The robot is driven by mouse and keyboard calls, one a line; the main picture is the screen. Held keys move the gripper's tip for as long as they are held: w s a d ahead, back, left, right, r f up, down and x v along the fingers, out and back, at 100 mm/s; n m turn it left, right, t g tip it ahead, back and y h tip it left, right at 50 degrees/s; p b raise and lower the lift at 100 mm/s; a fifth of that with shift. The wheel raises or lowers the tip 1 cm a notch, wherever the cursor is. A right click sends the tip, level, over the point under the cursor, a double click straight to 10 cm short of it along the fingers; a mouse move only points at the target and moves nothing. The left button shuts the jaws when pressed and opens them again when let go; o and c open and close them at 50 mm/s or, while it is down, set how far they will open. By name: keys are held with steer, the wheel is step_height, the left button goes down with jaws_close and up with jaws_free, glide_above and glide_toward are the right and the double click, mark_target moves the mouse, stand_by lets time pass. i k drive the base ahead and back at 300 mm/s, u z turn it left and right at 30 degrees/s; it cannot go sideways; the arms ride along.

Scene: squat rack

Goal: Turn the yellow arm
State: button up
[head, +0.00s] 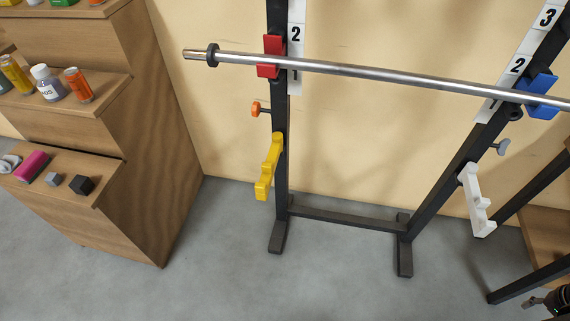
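The yellow arm (268,168) is attached to the left black upright of the squat rack (281,190). It slants from its upper end at the post down and slightly left, with a notched edge. My gripper (534,302) shows only partly at the bottom right corner, cut off by the frame. It is far from the yellow arm and low. Its fingers are too small and cut off to tell whether they are open.
A steel bar (380,74) lies across the red holder (270,57) and blue holder (541,88). An orange knob (257,109) sits above the yellow arm. A white arm (476,200) is on the right upright. A stepped wooden shelf (150,205) stands left. Grey floor lies clear in front.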

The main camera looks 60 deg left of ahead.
mark_target(262, 188)
steer(key=z, duration=0.1)
steer(key=k, duration=1.45)
steer(key=u, duration=1.8)
steer(key=i, duration=0.55)
steer(key=z, duration=0.25)
